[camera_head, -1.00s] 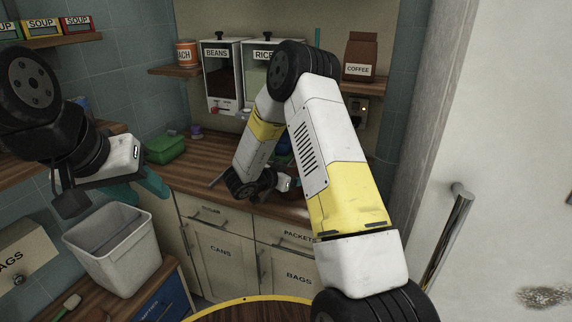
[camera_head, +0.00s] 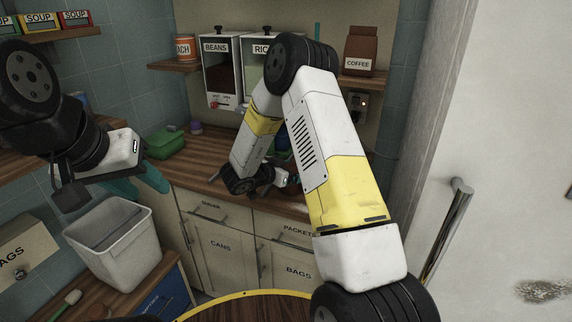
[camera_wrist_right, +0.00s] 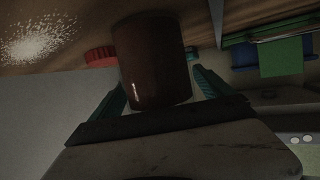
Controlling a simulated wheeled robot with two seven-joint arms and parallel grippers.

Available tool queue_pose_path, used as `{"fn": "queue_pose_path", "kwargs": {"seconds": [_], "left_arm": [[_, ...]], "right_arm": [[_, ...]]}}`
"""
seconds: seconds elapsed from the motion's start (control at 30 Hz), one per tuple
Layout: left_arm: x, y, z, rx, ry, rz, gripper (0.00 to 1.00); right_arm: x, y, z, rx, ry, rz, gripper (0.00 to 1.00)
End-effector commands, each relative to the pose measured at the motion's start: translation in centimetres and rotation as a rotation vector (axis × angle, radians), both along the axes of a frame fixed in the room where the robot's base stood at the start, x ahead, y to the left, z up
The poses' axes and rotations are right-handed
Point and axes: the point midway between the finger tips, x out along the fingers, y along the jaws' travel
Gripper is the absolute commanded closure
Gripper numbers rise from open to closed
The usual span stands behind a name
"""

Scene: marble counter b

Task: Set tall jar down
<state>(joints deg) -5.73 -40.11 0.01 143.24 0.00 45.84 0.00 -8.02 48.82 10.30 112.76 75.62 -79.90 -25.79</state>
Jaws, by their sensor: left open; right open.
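The tall jar, a dark red-brown cylinder (camera_wrist_right: 152,60), stands between the teal fingers of my right gripper (camera_wrist_right: 160,78) in the right wrist view. The fingers are open on either side of it; I cannot tell whether either touches it. In the head view my right gripper is over the wooden counter (camera_head: 205,177), mostly hidden by my own arm, and I cannot make out the jar clearly. My left gripper (camera_head: 148,185) is open and empty, above the white bin at the left.
A green box (camera_head: 164,143) and a small purple item (camera_head: 196,127) stand at the counter's left. The beans dispenser (camera_head: 221,75) is behind. A white bin (camera_head: 115,245) stands at lower left. In the right wrist view a red round item (camera_wrist_right: 101,57) lies beside the jar.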

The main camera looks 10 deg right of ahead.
Motion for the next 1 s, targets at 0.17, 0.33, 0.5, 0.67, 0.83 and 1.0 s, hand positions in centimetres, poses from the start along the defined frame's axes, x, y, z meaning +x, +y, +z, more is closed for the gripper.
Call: {"fn": "queue_pose_path", "kwargs": {"seconds": [0.17, 0.33, 0.5, 0.67, 0.83, 1.0], "left_arm": [[0.0, 0.0, 0.0, 0.000, 0.000, 0.000, 0.58], [0.0, 0.0, 0.0, 0.000, 0.000, 0.000, 0.58], [0.0, 0.0, 0.0, 0.000, 0.000, 0.000, 0.58], [0.0, 0.0, 0.0, 0.000, 0.000, 0.000, 0.58], [0.0, 0.0, 0.0, 0.000, 0.000, 0.000, 0.58], [0.0, 0.0, 0.0, 0.000, 0.000, 0.000, 0.58]], "right_arm": [[-1.8, 3.1, 1.4, 0.000, -0.002, 0.006, 0.09], [-3.7, 5.9, 2.6, 0.001, -0.003, 0.004, 0.09], [-5.1, 7.9, 3.4, 0.000, -0.001, 0.003, 0.09], [-5.4, 8.7, 4.1, 0.014, -0.011, 0.011, 0.09], [-2.5, 9.4, 7.3, 0.149, -0.091, 0.134, 0.09], [0.5, 11.5, 13.8, 0.348, -0.187, 0.388, 0.09]]}}
